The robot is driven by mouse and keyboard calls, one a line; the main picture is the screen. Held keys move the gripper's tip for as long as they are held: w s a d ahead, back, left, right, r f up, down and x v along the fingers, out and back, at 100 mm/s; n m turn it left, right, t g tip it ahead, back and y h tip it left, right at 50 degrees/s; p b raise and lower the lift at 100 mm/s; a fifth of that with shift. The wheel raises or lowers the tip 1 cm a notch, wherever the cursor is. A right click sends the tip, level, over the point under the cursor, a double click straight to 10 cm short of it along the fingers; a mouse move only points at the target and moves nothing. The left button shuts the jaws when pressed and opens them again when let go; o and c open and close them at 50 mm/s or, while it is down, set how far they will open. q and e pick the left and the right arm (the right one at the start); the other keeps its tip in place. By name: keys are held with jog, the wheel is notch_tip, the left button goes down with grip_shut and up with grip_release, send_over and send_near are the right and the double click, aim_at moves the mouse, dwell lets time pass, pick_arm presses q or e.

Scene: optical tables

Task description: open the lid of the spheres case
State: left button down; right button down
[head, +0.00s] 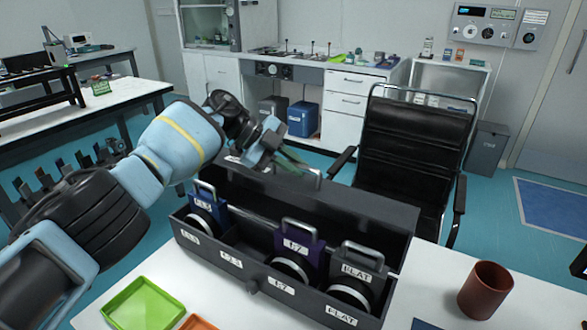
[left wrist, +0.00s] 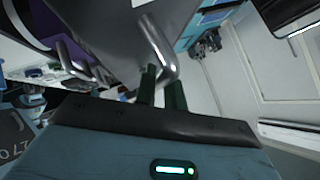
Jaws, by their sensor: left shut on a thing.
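The spheres case (head: 225,258) is a long black box on the white table in front of me. Its lid (head: 350,208) stands raised along the back edge, so the inside shows. Slots inside hold handled pieces: a blue one (head: 205,205), a purple one (head: 300,245) and a grey one (head: 360,270); one labelled slot looks empty. My left gripper (head: 287,160) is at the lid's upper edge, shut on the lid's metal handle (left wrist: 160,48), with its green fingers (left wrist: 162,88) at the bar in the left wrist view.
A green tray (head: 145,303) and part of an orange tray (head: 198,323) lie in front of the case at left. A brown cup (head: 485,290) stands at right. A black chair (head: 415,150) is behind the case.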

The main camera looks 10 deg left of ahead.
pick_arm(q)
jog(key=shift+w+d+f, duration=0.1)
jog(key=shift+w+d, duration=0.05)
jog(key=shift+w, duration=0.05)
dwell(0.4)
jog(key=c, duration=1.5)
grip_release()
jog(key=v, duration=0.7)
jog(key=shift+a+r, duration=0.3)
